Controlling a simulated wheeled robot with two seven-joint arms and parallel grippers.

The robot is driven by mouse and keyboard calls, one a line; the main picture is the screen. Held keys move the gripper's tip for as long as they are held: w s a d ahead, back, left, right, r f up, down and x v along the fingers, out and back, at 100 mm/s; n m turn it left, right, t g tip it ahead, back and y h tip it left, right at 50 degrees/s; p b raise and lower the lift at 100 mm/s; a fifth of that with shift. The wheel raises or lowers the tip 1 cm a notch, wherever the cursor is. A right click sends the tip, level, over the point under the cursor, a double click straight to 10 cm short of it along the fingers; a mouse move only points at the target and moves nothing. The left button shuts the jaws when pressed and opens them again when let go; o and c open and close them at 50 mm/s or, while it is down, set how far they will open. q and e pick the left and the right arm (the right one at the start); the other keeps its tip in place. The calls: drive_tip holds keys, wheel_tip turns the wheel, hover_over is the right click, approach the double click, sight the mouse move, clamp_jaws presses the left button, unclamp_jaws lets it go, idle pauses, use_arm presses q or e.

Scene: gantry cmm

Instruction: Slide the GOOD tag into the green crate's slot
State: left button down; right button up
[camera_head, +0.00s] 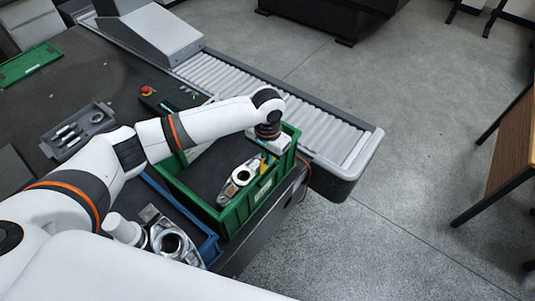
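The green crate (232,214) stands at the right end of the dark table, with a metal part (240,176) lying inside it. A small pale label (263,191) shows on the crate's near right wall; I cannot read it. My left gripper (266,155) points down over the crate's right end, close to its rim. A small yellow and green piece shows just under it, too small to identify as the GOOD tag. The fingers are too small and hidden to tell open from shut. My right gripper is not in view.
A blue crate (209,249) with metal parts stands beside the green crate, partly behind my arm. A grey tray (101,112) with tools lies on the table. A roller conveyor (290,106) runs behind. A red button (147,90) sits near the crate. Open floor lies right.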

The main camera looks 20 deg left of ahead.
use_arm(q)
drive_tip(key=shift+f, duration=0.55)
drive_tip(key=shift+p, duration=0.4)
drive_tip(key=shift+f+p, duration=0.25)
drive_tip(key=shift+p, duration=0.1)
idle(0.4)
idle(0.5)
drive_tip(key=shift+f, duration=0.25)
drive_tip(key=shift+f, duration=0.2)
